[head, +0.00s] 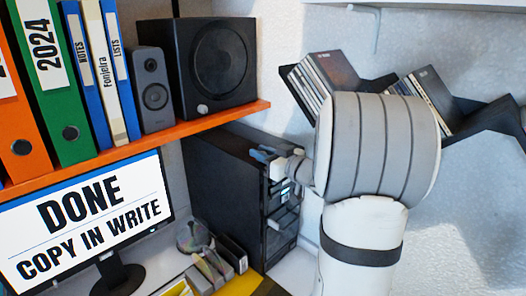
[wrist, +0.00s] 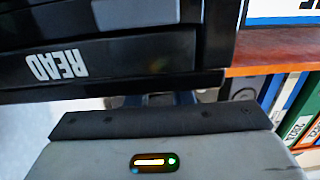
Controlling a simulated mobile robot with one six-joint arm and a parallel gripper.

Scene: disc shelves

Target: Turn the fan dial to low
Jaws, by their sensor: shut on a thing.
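The black tower case (head: 225,190) stands below the orange shelf in the head view. In the wrist view its dark front (wrist: 110,55) fills the upper left and carries a white READ label. My gripper (head: 266,155) is at the upper front edge of the case. Its fingers show only partly in the wrist view (wrist: 160,100), behind the grey wrist housing. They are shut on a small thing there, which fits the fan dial. The dial itself is hidden, so its setting cannot be read.
Above the case, the orange shelf (head: 150,152) holds speakers and binders. A monitor (head: 85,215) stands at left, with small items (head: 210,260) on the desk in front of the case. A dark zigzag wall shelf (head: 480,122) with discs is close behind my arm.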

